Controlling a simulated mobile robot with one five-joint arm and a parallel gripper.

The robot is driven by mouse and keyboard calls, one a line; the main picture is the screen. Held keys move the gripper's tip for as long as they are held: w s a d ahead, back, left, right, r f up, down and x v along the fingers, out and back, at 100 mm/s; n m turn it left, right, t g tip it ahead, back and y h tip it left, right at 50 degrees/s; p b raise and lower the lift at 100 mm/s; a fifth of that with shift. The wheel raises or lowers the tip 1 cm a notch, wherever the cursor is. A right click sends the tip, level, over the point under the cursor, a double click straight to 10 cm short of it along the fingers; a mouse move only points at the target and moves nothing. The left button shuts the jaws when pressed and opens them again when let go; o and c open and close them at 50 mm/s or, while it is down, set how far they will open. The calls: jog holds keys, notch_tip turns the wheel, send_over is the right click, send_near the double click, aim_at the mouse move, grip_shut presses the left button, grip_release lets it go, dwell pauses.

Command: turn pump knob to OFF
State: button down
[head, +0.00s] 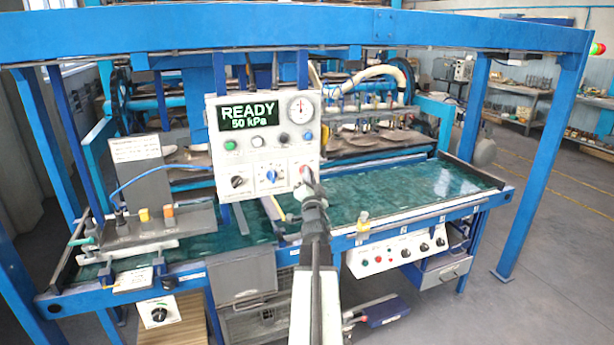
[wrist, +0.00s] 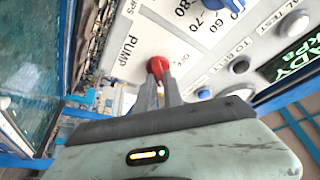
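The red pump knob (wrist: 158,66) sits on the white control panel (wrist: 215,60) in the wrist view, beside the printed word PUMP. My gripper (wrist: 160,80) has both fingers close together at the knob and looks shut on it. The fingertips cover part of the knob, so its pointer direction is hard to read. In the head view, my gripper (head: 306,188) reaches the lower right corner of the control box (head: 212,150) and mostly hides the knob there. The display (head: 248,115) reads READY, 50 kPa.
A blue knob (head: 271,175) and a black knob (head: 238,181) sit left of my gripper on the same box. Buttons and a dial gauge (head: 300,107) are above. Green bed surfaces (head: 400,190) lie behind and beside my arm, under a blue frame beam (head: 200,35).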

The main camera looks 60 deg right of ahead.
jog(key=shift+d, duration=0.1)
jog(key=shift+f+n, duration=0.15)
jog(key=shift+n, duration=0.15)
jog(key=shift+s+d+n+t+y, duration=0.1)
jog(key=shift+n+t+y, duration=1.25)
jog(key=shift+n, duration=2.75)
jog(key=shift+n+t+y, duration=1)
jog(key=shift+n+y, duration=0.8)
jog(key=shift+n, duration=2.3)
jog(key=shift+s+d+n+t+y, duration=0.1)
jog(key=shift+n+t+y, duration=1.25)
jog(key=shift+n, duration=2.75)
jog(key=shift+y, duration=0.4)
jog(key=shift+a, duration=0.1)
jog(key=c, duration=1.5)
grip_release()
jog(key=shift+o, duration=0.2)
